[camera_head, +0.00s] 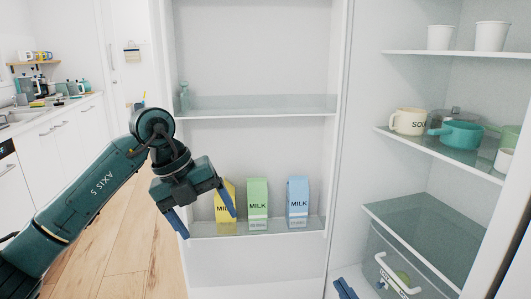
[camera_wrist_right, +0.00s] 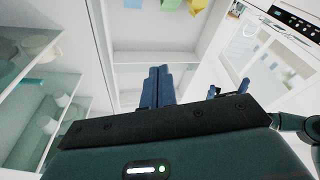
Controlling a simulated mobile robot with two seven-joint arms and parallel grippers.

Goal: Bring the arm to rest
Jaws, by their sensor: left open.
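My left arm (camera_head: 92,190) reaches in from the left in the head view. Its gripper (camera_head: 207,218) has its two blue fingers spread apart with nothing between them, in front of the milk shelf. One finger partly covers the yellow milk carton (camera_head: 225,222). Of my right gripper, only a blue finger part (camera_head: 345,289) shows at the bottom edge of the head view. In the right wrist view, the right gripper's two blue fingers (camera_wrist_right: 158,86) lie together with nothing seen between them. Part of my left gripper also shows there (camera_wrist_right: 230,91).
A green milk carton (camera_head: 257,204) and a blue one (camera_head: 298,203) stand on the lower shelf (camera_head: 275,230). The right-hand shelves hold a cream mug (camera_head: 408,121), a teal pot (camera_head: 462,134) and white cups (camera_head: 491,36). A drawer with a white handle (camera_head: 397,278) is below. Wooden floor (camera_head: 125,255) is clear at left.

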